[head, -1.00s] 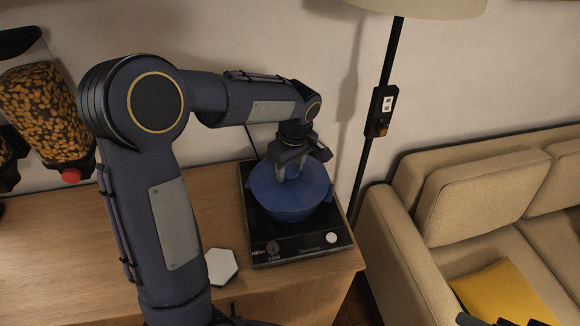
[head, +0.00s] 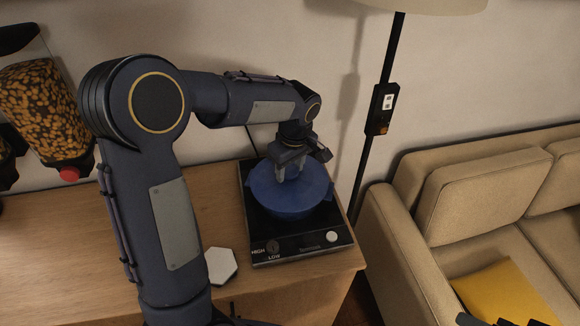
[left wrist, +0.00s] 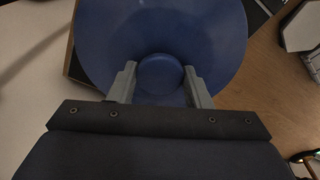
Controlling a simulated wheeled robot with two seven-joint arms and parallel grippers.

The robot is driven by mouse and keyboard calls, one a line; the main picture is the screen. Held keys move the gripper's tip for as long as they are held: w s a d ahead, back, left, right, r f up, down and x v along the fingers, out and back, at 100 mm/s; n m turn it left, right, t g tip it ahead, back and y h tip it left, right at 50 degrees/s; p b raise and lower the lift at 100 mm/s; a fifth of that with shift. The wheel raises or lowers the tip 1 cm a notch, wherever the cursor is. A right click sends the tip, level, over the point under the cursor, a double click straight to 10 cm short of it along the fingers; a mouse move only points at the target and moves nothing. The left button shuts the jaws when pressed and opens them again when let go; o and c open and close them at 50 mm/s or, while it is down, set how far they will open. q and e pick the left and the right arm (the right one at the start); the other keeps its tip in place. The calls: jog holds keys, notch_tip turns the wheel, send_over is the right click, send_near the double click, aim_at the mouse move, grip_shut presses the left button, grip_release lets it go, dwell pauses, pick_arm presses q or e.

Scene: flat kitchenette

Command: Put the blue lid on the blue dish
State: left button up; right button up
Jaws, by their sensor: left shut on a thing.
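The blue lid (head: 262,183) is a round disc with a knob, over the blue dish (head: 290,214) on a black hot plate. The dish is mostly hidden under the lid, and I cannot tell whether the lid is fully seated on it. My left gripper (head: 288,174) reaches down from above, shut on the lid's knob. In the left wrist view the two fingers (left wrist: 160,85) stand on either side of the round knob (left wrist: 160,74), with the wide lid (left wrist: 110,35) around it. Dark parts at the bottom right of the head view may be my right gripper (head: 500,318); its jaws cannot be made out.
The black hot plate (head: 262,250) stands at the right end of the wooden counter (head: 60,245). A white hexagonal piece (head: 221,266) lies left of it. A dispenser (head: 48,110) stands at the far left. A lamp pole (head: 366,160) and beige sofa (head: 450,200) are to the right.

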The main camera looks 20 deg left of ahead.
pick_arm(q)
jog(key=o, duration=1.3)
jog(key=shift+c, duration=0.2)
jog(key=shift+r, duration=0.1)
jog(key=r, duration=0.5)
jog(key=d+r, duration=0.1)
jog(key=r, duration=0.1)
jog(key=shift+s+r, duration=0.2)
jog(key=shift+r, duration=0.1)
jog(key=shift+s, duration=0.1)
